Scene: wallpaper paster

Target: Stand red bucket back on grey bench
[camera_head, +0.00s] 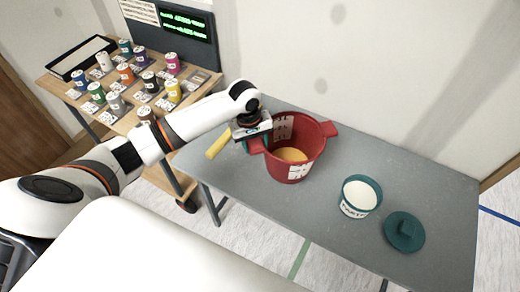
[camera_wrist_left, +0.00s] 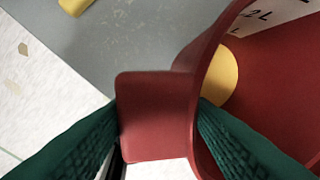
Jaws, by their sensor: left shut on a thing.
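The red bucket (camera_head: 312,138) is at the grey bench (camera_head: 340,150), left of its middle and near its front edge. It looks roughly upright, with its mouth up; I cannot tell whether its base rests fully on the bench. A yellow-orange patch (camera_head: 291,155) shows inside it. My left gripper (camera_head: 252,143) is at the bucket's left side, shut on its red tab handle. In the left wrist view the green finger pads (camera_wrist_left: 158,115) lie on both sides of the handle, beside the bucket wall (camera_wrist_left: 205,70). My right gripper is not in view.
A yellow object (camera_head: 217,145) is by the bench's left end. A wooden table (camera_head: 60,85) with several paint cans is at the left. Clear bench lies behind the tub.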

